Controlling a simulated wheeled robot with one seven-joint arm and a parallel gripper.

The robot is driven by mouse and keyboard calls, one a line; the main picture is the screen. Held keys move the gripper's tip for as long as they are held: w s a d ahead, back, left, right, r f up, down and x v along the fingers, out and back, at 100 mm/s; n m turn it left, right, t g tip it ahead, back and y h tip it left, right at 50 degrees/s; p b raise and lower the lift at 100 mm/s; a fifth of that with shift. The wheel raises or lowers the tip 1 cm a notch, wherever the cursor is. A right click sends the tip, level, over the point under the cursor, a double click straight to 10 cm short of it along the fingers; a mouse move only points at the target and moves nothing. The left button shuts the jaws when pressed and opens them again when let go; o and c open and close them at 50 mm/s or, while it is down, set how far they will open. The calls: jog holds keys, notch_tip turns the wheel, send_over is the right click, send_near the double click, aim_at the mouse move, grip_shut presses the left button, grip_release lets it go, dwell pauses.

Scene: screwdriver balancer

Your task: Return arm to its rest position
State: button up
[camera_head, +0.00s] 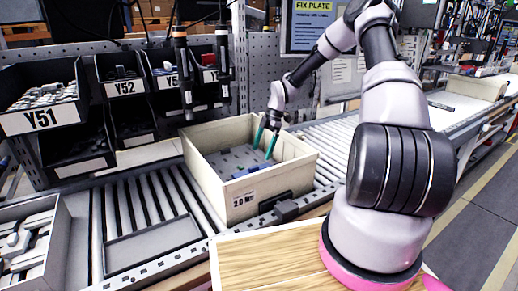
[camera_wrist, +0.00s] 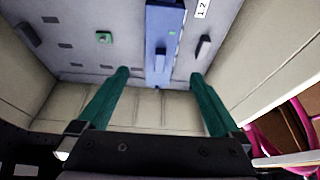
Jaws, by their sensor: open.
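My gripper (camera_head: 265,143) has two green fingers and is open. In the head view its fingers reach down into a beige crate (camera_head: 287,178) on the roller conveyor. In the wrist view my gripper (camera_wrist: 158,82) has its fingers spread apart with nothing between the tips. A blue bar-shaped part (camera_wrist: 165,45) lies beyond the fingertips, towards the top of that view, and appears apart from them. My arm runs from the pink-ringed base at the right, up and over to the crate.
Black bins (camera_head: 40,118) marked Y51 and Y52 stand at the left. Two dark hanging tools (camera_head: 184,75) are behind the crate's left side. A grey tray (camera_head: 150,246) lies on the rollers left of the crate. A wooden board (camera_head: 262,262) is in front.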

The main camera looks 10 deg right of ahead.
jog(key=s+d+r+m+t+h, duration=0.1)
jog(key=s+r+m, duration=0.3)
jog(key=r, duration=0.5)
jog(key=s+d+r+m+t+h, duration=0.15)
jog(key=s+r+m, duration=0.25)
jog(key=r, duration=0.4)
jog(key=s+r+m+t+h, duration=0.15)
jog(key=s+r+m, duration=0.25)
jog(key=r, duration=0.5)
jog(key=s+r+m+t+y, duration=0.1)
jog(key=s+r+m+t, duration=0.1)
jog(key=s+r+m, duration=0.4)
jog(key=s+r+m+t, duration=0.2)
jog(key=s+r+m, duration=0.4)
jog(key=s, duration=0.7)
jog(key=shift+s+a+r+m+t+y, duration=0.2)
jog(key=shift+a+r+m+t+y, duration=0.15)
jog(key=shift+m, duration=0.55)
